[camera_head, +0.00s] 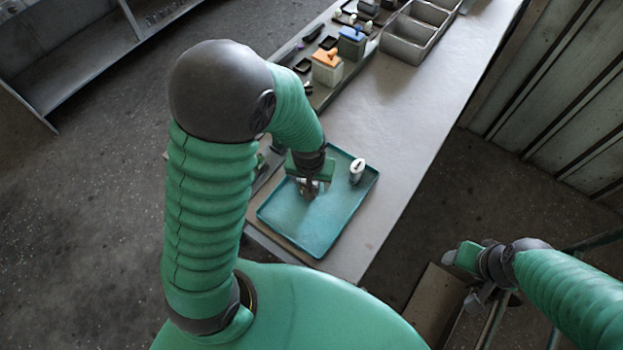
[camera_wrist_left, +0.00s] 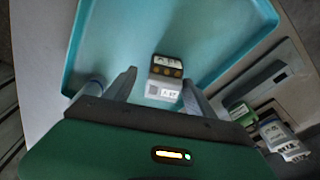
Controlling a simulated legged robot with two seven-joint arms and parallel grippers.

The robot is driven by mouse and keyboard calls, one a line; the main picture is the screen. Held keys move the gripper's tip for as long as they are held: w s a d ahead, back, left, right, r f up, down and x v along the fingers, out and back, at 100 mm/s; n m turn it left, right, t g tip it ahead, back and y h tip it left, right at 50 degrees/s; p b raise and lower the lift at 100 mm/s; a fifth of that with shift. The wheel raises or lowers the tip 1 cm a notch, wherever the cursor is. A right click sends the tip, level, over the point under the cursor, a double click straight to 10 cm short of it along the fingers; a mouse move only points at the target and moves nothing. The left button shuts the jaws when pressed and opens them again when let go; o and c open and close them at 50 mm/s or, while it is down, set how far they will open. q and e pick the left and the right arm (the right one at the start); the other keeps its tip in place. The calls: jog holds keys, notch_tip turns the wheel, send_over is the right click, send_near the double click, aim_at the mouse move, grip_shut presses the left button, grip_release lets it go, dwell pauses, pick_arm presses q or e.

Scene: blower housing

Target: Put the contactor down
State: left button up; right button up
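The contactor (camera_wrist_left: 165,80), a small white and dark block with copper-coloured terminals and a label, is between the fingers of my left gripper (camera_wrist_left: 158,80) in the left wrist view. The fingers are apart, with a visible gap at least on the left side of the block. The contactor appears to rest on the floor of the teal tray (camera_wrist_left: 235,65). In the head view my left gripper (camera_head: 309,190) is low over the tray (camera_head: 335,222) and mostly hides the contactor. My right gripper (camera_head: 478,297) is off the bench at lower right; its fingers are unclear.
A white cylindrical part (camera_head: 357,170) stands in the tray near its far right corner. Beyond the tray are an orange-topped block (camera_head: 327,67), a blue-topped block (camera_head: 351,43) and grey bins (camera_head: 409,42). The bench right of the tray is clear.

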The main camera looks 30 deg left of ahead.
pick_arm(q)
jog(key=shift+a+r, duration=0.15)
jog(key=shift+r, duration=0.3)
notch_tip(320, 180, up, 11)
jog(key=s+p, duration=0.1)
jog(key=s, duration=0.1)
jog(key=s+f+m, duration=0.2)
jog(key=s, duration=0.1)
jog(key=s+f+m, duration=0.1)
jog(key=shift+s+d+t, duration=0.2)
jog(key=shift+s+t, duration=0.2)
jog(key=shift+f, duration=0.1)
